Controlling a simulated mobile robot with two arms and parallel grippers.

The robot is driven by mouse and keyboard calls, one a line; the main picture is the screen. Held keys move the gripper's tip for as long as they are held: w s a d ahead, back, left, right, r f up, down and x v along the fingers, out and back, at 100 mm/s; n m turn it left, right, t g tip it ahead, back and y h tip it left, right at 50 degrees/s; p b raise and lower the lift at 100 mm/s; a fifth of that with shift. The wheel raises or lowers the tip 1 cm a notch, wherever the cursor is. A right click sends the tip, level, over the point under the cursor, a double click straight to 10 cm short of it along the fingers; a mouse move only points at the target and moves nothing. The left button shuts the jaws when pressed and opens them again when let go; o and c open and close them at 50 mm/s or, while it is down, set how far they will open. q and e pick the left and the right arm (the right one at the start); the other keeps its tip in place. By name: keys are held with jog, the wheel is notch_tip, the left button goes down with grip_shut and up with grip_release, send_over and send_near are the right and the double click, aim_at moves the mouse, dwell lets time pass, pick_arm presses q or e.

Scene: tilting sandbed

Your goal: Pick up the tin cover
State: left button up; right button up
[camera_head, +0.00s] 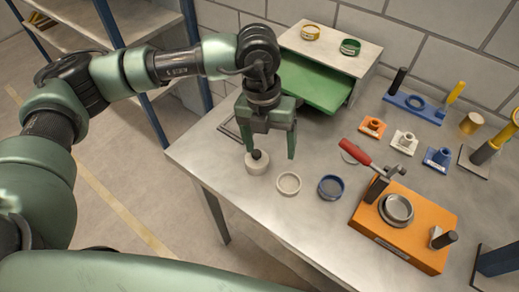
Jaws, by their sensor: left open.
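A pale round piece with a dark knob on top (257,164) stands near the table's front left edge. It looks like the tin cover, but I cannot be sure. My left gripper (271,152) points down and is open. One finger is by the knob and the other is to its right. I cannot tell whether the finger touches the knob. My right gripper is not in view.
A cream ring (289,184) and a blue dish (331,187) lie right of the knobbed piece. An orange fixture (418,245) with a red-handled lever (350,150) stands further right. A green tray (312,83) is behind my gripper. Small coloured parts fill the back right.

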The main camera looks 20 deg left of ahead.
aim_at(256, 152)
pick_arm(q)
jog(key=a, duration=0.1)
jog(key=w+a+y, duration=0.1)
jog(key=a, duration=0.1)
jog(key=shift+w+a+r+n+t+y, duration=0.15)
jog(key=shift+w+a+n+t+y, duration=0.15)
jog(key=shift+w+n, duration=0.1)
jog(key=shift+s+f+p, duration=0.15)
jog(key=shift+f+p, duration=0.3)
jog(key=shift+f, duration=0.45)
jog(key=f, duration=0.1)
jog(key=f+p, duration=0.1)
jog(key=f, duration=0.1)
jog(key=f+p, duration=0.1)
jog(key=shift+s+f, duration=0.2)
jog(key=shift+s, duration=0.05)
jog(key=shift+d+f, duration=0.1)
jog(key=shift+f, duration=0.45)
jog(key=c, duration=1.4)
